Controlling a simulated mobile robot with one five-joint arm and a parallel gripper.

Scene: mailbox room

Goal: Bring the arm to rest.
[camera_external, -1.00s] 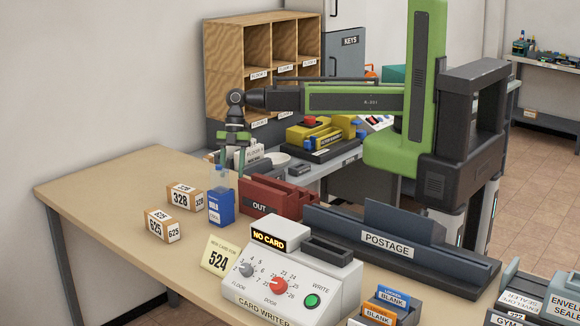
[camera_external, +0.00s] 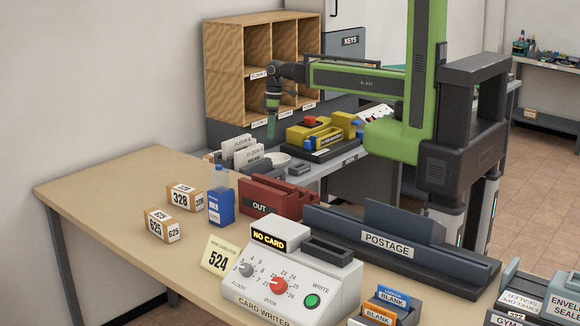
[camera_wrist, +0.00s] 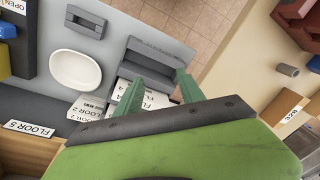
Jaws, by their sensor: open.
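My gripper (camera_external: 271,132) hangs from my green arm, pointing down in front of the wooden pigeonhole shelf (camera_external: 237,52). In the external view its fingers overlap edge-on. In the wrist view my gripper (camera_wrist: 160,86) shows two green fingers apart, with nothing held between them. White floor cards (camera_external: 246,152) stand below and to the left of it; the cards (camera_wrist: 128,92) also show behind the fingers in the wrist view. I cannot tell the exact height of the fingers above them.
A white dish (camera_external: 277,159) and a yellow machine (camera_external: 318,133) sit on the grey side table. The front table holds a red OUT tray (camera_external: 262,209), a blue bottle (camera_external: 221,207), boxes (camera_external: 183,197), the POSTAGE unit (camera_external: 390,242) and the card writer (camera_external: 290,278). The left tabletop is clear.

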